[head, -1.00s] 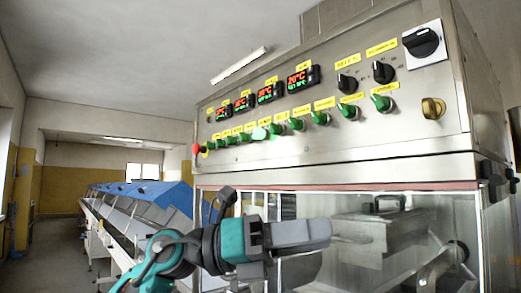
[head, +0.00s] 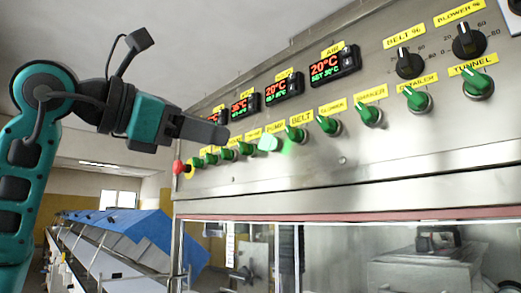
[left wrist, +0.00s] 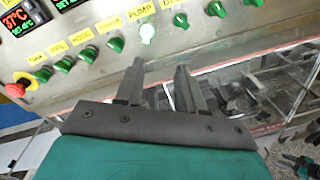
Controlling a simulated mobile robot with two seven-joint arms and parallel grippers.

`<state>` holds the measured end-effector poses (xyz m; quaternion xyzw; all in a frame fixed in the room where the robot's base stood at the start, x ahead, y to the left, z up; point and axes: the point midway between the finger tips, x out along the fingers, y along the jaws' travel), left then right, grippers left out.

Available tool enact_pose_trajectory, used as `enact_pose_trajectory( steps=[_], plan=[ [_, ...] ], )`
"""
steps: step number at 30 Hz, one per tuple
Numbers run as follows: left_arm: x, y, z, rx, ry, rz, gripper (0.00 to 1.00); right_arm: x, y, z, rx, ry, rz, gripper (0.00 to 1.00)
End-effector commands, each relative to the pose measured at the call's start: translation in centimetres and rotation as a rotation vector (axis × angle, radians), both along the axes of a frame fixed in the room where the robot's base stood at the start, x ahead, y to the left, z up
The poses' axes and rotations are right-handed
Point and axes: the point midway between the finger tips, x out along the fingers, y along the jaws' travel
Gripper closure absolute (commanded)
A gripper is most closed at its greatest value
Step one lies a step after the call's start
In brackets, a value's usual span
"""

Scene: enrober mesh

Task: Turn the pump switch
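The pump switch (head: 268,144) is a pale, whitish-green knob under the yellow PUMP label, in a row of green knobs on the steel panel. In the left wrist view it is the pale knob (left wrist: 147,34) at top centre, beyond the fingertips. My left gripper (head: 217,132) is raised before the panel, left of the pump switch in the head view, apparently not touching it. In the left wrist view its two fingers (left wrist: 160,66) stand apart with nothing between them. A small teal and black part at that view's lower right may be my right arm; its gripper state is unclear.
Similar green knobs (head: 297,134) flank the pump switch closely. A red button (head: 178,167) sits at the row's left end. Temperature displays (head: 335,65) lie above, and black dials (head: 409,64) at upper right. A glazed cabinet is below; a blue-covered conveyor line (head: 150,238) runs back left.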

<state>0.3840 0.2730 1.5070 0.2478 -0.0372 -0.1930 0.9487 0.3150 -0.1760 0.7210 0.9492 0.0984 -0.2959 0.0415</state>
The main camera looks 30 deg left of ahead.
Motion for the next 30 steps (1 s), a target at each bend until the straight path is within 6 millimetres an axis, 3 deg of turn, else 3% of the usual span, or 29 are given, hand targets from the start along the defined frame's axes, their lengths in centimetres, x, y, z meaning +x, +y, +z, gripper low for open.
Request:
enact_pose_trajectory(
  steps=[4, 8, 24, 30],
  plan=[
    [-1.0, 1.2, 0.9, 0.005, -0.027, 0.053, 0.62, 0.0, 0.0, -0.1, 0.001, 0.0, -0.001, 0.57],
    [-0.6, 1.2, 1.1, 0.006, -0.029, 0.062, 0.62, 0.0, 0.0, 0.0, 0.001, 0.0, -0.001, 0.57],
    [8.8, -2.1, 1.1, 0.005, -0.025, 0.059, 0.62, 0.0, -0.1, 1.3, -0.001, 0.001, 0.001, 0.57],
    [10.7, -2.8, 1.1, 0.005, -0.027, 0.06, 0.62, 0.0, -0.1, 1.6, -0.002, 0.001, 0.0, 0.57]
  ],
)
